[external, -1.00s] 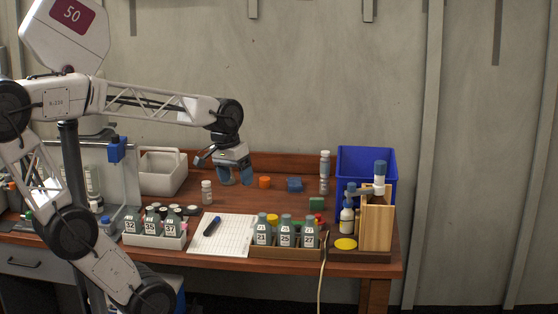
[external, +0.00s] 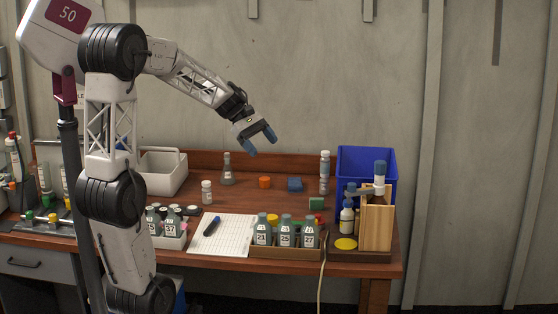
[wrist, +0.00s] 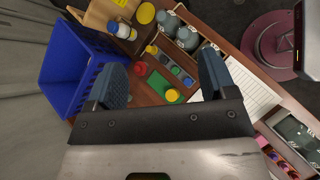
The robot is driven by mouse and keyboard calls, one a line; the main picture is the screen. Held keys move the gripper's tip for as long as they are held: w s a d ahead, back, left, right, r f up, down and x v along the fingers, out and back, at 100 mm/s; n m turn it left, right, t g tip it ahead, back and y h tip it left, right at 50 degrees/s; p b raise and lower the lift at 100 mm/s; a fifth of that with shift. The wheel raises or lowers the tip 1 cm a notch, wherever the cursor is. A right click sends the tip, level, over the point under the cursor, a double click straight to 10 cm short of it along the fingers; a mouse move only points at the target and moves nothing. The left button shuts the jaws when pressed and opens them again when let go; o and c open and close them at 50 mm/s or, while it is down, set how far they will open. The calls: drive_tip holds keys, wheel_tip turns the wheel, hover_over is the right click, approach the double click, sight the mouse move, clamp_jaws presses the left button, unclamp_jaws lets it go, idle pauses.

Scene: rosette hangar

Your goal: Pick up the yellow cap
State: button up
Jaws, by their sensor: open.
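Several yellow round things show, and I cannot tell which one is the yellow cap. A flat yellow disc (external: 345,243) lies by the wooden holder at the right; it also shows in the wrist view (wrist: 145,13). A small yellow cap (external: 272,217) shows behind the front bottles. In the wrist view, a yellow cap (wrist: 172,95) sits near green pieces between my fingers, and another small yellow piece (wrist: 151,50) is close to the bottles. My gripper (external: 261,142) is open and empty, high above the back of the table; its fingers also show in the wrist view (wrist: 163,65).
A bottle rack (external: 285,253) stands at the front edge. A blue crate (external: 367,160) and wooden holder (external: 377,222) stand at the right. A flask (external: 227,172), orange cap (external: 265,182), blue block (external: 295,185) and green block (external: 316,203) stand on the table. Paper (external: 222,235) lies left of the rack.

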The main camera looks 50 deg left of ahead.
drive_tip(key=w+a+f+n+t+h, duration=0.1)
drive_tip(key=w+a+n+t+h, duration=0.4)
drive_tip(key=a, duration=0.9)
drive_tip(key=n+g+y, duration=0.1)
drive_tip(key=y, duration=0.1)
approach(270, 210)
drive_tip(key=w+d, duration=0.1)
drive_tip(key=d, duration=0.1)
drive_tip(key=shift+w+d+r, duration=0.1)
drive_tip(key=shift+w+d, duration=0.3)
drive_tip(key=shift+f, duration=0.4)
drive_tip(key=shift+x, duration=1.3)
drive_tip(key=shift+d+f, duration=0.1)
drive_tip(key=shift+f, duration=0.05)
drive_tip(key=shift+f+x, duration=0.2)
drive_tip(key=shift+x, duration=2.25)
drive_tip(key=shift+s, duration=0.1)
